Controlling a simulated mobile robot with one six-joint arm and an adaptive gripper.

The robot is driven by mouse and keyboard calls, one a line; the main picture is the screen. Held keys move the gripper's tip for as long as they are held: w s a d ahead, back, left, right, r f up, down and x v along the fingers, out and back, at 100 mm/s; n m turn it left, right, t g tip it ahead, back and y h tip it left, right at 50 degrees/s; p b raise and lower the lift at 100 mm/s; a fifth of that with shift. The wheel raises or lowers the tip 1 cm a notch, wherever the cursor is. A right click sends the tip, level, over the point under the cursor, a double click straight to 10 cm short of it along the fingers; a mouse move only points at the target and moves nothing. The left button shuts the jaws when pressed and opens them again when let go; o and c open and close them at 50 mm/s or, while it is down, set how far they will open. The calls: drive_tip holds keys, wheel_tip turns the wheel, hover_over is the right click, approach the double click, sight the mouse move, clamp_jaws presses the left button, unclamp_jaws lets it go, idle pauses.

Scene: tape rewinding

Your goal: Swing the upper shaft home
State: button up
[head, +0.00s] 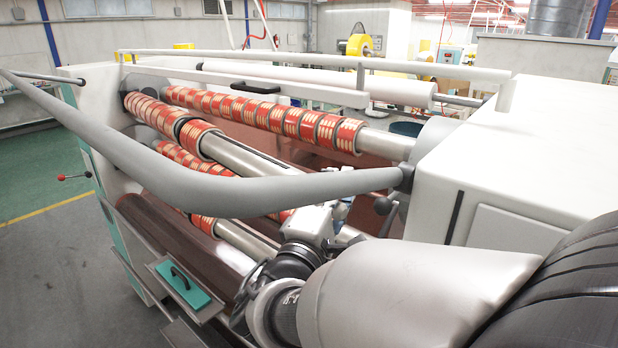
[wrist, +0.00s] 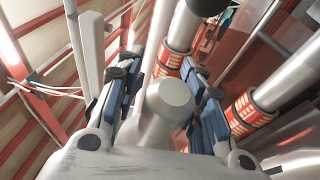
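Several steel shafts carrying red-and-cream tape rolls show in the head view. One upper shaft (head: 238,156) runs from the left side plate toward the middle and passes behind a grey rail. Another shaft (head: 372,142) behind it reaches the white housing on the right. My gripper (head: 335,213) is low in the middle, under the rail, partly blocked by my own arm. In the wrist view, my gripper (wrist: 168,92) has its blue-padded fingers apart on either side of a pale grey cylinder end (wrist: 172,94). I cannot tell which shaft this end belongs to, or whether the fingers touch it.
The bent grey rail (head: 240,196) crosses above and in front of my gripper. The white housing (head: 530,155) stands close on the right. Lower shafts (head: 243,238) lie below left, near a green panel with a handle (head: 186,288). Open floor (head: 45,230) is at the left.

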drive_tip(key=shift+s, duration=0.1)
drive_tip(key=v, duration=1.1)
drive_tip(key=shift+s, duration=0.4)
drive_tip(key=shift+a+f, duration=0.1)
drive_tip(key=shift+f, duration=0.05)
